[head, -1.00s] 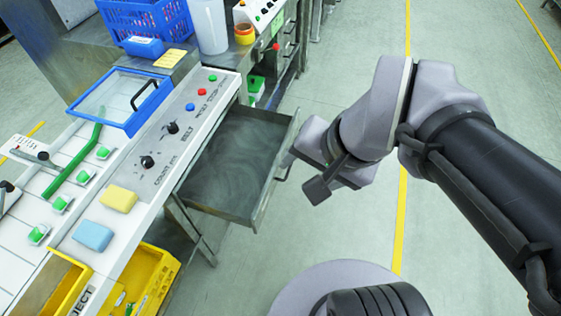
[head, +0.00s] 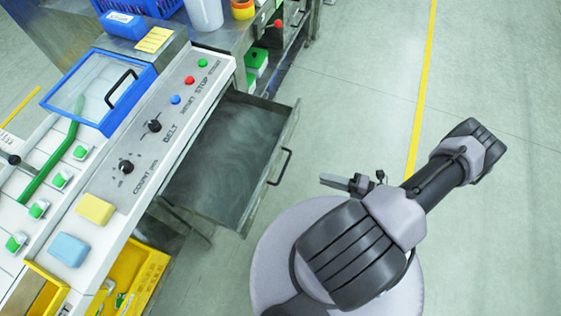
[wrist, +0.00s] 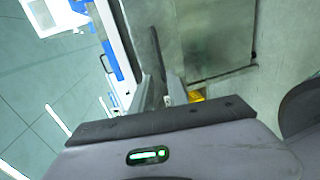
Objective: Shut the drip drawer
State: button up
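The drip drawer (head: 225,150) is a shallow grey metal tray, pulled well out from under the control panel. Its dark bar handle (head: 286,166) is on the front face, to the right. My gripper (head: 326,180) is to the right of the handle, apart from it, pointing left towards the drawer. Nothing shows held in it. In the wrist view my gripper's narrow fingers (wrist: 157,90) appear close together, and whether there is a gap between them is unclear. A grey metal surface, likely the drawer (wrist: 215,35), fills the upper right there.
The sloped control panel (head: 160,130) with knobs and buttons stands above the drawer. A blue-framed clear lid (head: 100,90) is at its left. A yellow bin (head: 135,275) sits below. Open floor lies to the right.

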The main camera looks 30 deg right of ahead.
aim_at(284, 168)
jog(key=b+x, duration=0.2)
jog(key=x, duration=1.3)
jog(key=shift+w+a, duration=0.15)
jog(key=shift+a, duration=0.25)
grip_shut()
dwell(0.4)
